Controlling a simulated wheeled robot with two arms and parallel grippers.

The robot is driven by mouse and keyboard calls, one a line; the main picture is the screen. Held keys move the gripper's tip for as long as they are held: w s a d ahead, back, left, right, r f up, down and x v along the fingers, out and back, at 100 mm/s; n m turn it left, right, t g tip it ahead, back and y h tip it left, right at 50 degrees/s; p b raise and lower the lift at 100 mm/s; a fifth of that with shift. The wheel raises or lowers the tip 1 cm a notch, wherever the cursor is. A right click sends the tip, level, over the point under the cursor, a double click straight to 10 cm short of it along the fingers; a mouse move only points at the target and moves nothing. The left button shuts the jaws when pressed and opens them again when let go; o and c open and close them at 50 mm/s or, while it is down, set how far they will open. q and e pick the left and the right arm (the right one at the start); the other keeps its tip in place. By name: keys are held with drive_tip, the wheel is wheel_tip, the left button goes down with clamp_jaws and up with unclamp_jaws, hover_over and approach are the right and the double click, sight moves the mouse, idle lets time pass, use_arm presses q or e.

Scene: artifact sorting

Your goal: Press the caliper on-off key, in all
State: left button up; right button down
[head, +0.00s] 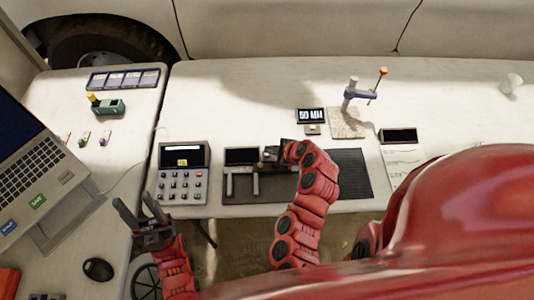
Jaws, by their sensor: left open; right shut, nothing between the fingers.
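The caliper (240,157) lies near the left end of a dark mat. It has a dark, blank-looking display and two pale jaws pointing toward me. My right gripper (268,157) is shut and empty, at the caliper's right end. The gripper hides that end, and the on-off key cannot be made out. I cannot tell whether the fingertips touch it. My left gripper (139,212) is open and empty, near the table's front edge, left of and below a keypad device.
The dark mat (345,175) lies under the caliper. A keypad device (184,173) with a screen stands to the left. A small display sign (311,115), a clamp stand (355,92) and a dark-screened device (398,136) stand to the right. A laptop (42,165) is at far left.

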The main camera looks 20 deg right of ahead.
sight(270, 156)
idle(0.4)
drive_tip(key=shift+f+b, duration=0.45)
drive_tip(key=shift+b, duration=0.45)
drive_tip(key=shift+f+b, duration=0.35)
drive_tip(key=shift+b, duration=0.25)
idle(0.4)
drive_tip(key=shift+r, duration=0.8)
drive_tip(key=shift+r+p, duration=0.55)
drive_tip(key=shift+r, duration=1.95)
drive_tip(key=shift+w, duration=0.1)
